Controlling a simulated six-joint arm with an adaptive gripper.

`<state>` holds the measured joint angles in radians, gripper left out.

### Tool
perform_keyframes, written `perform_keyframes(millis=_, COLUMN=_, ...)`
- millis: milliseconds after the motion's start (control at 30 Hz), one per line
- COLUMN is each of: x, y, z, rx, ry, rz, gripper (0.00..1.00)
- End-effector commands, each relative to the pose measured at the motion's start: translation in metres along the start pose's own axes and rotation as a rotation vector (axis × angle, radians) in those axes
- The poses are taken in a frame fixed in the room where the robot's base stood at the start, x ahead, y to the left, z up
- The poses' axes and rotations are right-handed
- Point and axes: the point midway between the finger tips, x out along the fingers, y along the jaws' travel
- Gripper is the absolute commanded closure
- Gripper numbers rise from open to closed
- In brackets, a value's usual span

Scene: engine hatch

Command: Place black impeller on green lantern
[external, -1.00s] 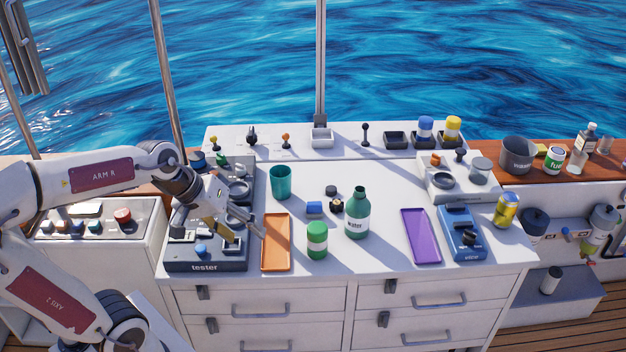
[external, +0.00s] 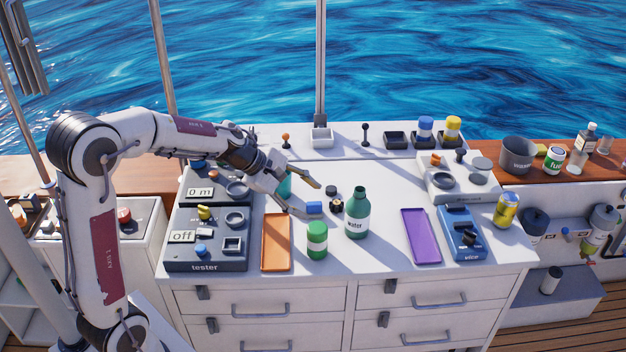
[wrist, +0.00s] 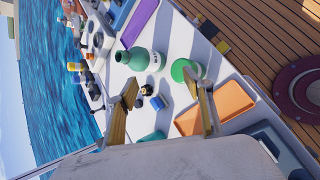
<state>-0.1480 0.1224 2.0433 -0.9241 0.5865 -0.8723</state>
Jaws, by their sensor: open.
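A small black part with a brass-coloured centre (external: 336,206), which looks like the black impeller, lies on the white worktop beside a blue block. It also shows in the wrist view (wrist: 146,90), between the fingers. My gripper (external: 312,199) is open and empty, above the worktop to the left of the black part. In the wrist view its fingers (wrist: 160,86) are spread wide.
A green water bottle (external: 357,214) stands right of the black part. The blue block (external: 314,208) and a black disc (external: 331,190) lie close by. A teal cup (external: 285,187) is partly hidden by my gripper. Orange (external: 275,243) and purple (external: 420,237) trays flank this area.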

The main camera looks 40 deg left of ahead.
Motion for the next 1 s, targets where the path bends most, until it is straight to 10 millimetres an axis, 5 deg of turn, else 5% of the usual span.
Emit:
perform_keyframes(millis=700, x=0.119, y=0.062, z=-0.103, rx=-0.853, ry=0.000, rz=0.115, gripper=0.49)
perform_keyframes(millis=1000, x=0.137, y=0.067, z=-0.123, rx=-0.985, ry=0.003, rz=0.138, gripper=0.49)
